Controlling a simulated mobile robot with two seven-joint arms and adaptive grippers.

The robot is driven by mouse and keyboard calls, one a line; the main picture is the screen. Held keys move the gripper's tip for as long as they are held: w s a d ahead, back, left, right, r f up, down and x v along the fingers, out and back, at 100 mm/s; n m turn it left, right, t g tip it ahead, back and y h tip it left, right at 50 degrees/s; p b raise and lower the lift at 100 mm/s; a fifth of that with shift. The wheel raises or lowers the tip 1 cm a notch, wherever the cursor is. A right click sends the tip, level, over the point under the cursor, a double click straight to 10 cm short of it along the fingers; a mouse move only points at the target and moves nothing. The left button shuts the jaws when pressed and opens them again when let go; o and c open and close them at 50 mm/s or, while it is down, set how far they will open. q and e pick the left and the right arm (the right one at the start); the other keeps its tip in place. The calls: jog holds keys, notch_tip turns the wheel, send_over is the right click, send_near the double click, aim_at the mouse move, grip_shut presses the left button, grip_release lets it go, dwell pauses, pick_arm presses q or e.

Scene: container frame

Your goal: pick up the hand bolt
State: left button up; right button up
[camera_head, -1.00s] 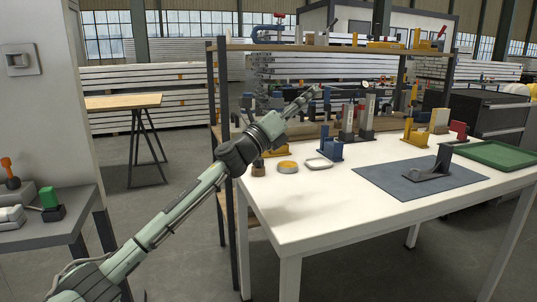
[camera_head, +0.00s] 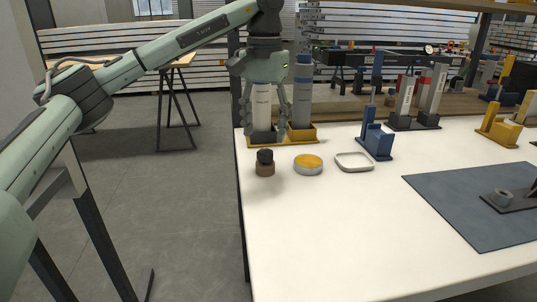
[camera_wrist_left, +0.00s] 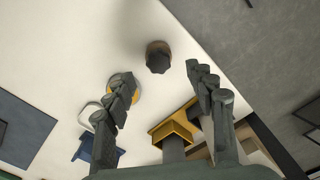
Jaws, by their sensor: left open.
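The hand bolt, a small black knob (camera_head: 265,156) on a short brown round base, stands upright on the white table near its left edge. It also shows in the left wrist view (camera_wrist_left: 158,57), seen from above, beyond and between the two fingertips. My left gripper (camera_head: 265,130) is open, points down and is empty. In the head view it hangs above and behind the hand bolt, apart from it, in front of a white cylinder. My right gripper is in neither view.
A round tin with a yellow top (camera_head: 308,164) and a pale square ring (camera_head: 354,162) lie right of the bolt. A yellow holder (camera_head: 307,135) with upright cylinders stands behind it. A blue holder (camera_head: 377,142) and a dark mat (camera_head: 470,205) are farther right. The front table area is clear.

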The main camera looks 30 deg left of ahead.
aim_at(265, 151)
pick_arm(q)
notch_tip(265, 151, down, 6)
jog(key=shift+s+d+r, duration=0.1)
jog(key=shift+r, duration=0.15)
jog(key=c, duration=1.1)
jog(key=shift+c, duration=0.2)
jog(key=shift+r, duration=0.15)
